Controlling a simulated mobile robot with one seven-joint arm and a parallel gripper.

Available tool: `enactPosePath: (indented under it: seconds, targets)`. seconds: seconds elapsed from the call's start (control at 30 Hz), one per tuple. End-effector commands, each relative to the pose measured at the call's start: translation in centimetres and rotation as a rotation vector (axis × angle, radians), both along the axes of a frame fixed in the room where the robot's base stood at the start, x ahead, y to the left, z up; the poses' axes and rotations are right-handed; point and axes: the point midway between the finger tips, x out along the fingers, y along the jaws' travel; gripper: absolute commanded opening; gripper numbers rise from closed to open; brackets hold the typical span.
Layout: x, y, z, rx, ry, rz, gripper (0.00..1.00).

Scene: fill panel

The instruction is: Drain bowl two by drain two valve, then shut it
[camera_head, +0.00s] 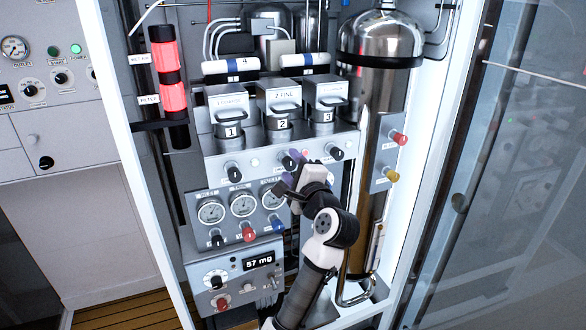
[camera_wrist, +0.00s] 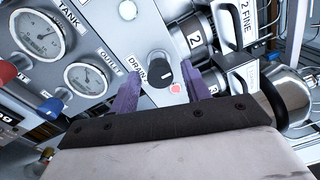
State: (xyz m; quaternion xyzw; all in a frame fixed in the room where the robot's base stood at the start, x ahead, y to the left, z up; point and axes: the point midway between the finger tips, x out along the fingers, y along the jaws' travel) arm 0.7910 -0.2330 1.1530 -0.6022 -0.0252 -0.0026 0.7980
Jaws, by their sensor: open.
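Bowl two (camera_head: 282,124), a metal bowl marked 2 under a box labelled 2 FINE, stands in the middle of three bowls. Its 2 label also shows in the wrist view (camera_wrist: 195,41). Below it is the drain two valve, a black knob (camera_head: 288,162) with a white pointer line. In the wrist view the drain knob (camera_wrist: 159,70) sits beside a partly covered DRAIN label, with a lit pinkish-red lamp (camera_wrist: 176,88) next to it. My gripper (camera_head: 295,172) has its purple fingers apart, one on each side of the knob (camera_wrist: 165,85). Contact with the knob cannot be told.
Similar knobs sit left (camera_head: 233,173) and right (camera_head: 337,152) on the same panel. Below are several gauges (camera_head: 243,203) with red and blue knobs (camera_head: 248,232). A tall metal cylinder (camera_head: 380,85) stands close on the right. A display (camera_head: 259,264) reads 57 mg.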

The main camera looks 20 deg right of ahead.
Motion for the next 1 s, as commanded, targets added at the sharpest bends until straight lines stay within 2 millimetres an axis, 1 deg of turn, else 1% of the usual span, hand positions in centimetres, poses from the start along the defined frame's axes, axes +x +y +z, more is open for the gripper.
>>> enactPosePath:
  seconds: [0.07,0.17,0.27,0.5,0.6,0.7,0.83,1.0]
  targets:
    - [-0.4,0.0,-0.1,0.000,-0.001,0.000,0.47]
    - [-1.5,-0.1,-0.3,-0.001,-0.003,-0.002,0.47]
    - [-3.5,-0.2,-0.5,-0.002,-0.002,-0.005,0.47]
    - [-9.1,-0.4,-0.7,-0.003,-0.003,-0.006,0.47]
    - [-11.0,-0.4,-0.7,-0.002,-0.001,-0.004,0.47]
    - [-12.4,-0.4,-0.7,-0.001,-0.001,-0.003,0.47]
    - [-13.5,-0.4,-0.7,0.000,0.000,-0.003,0.47]
    - [-13.8,-0.4,-0.6,0.001,0.000,-0.001,0.47]
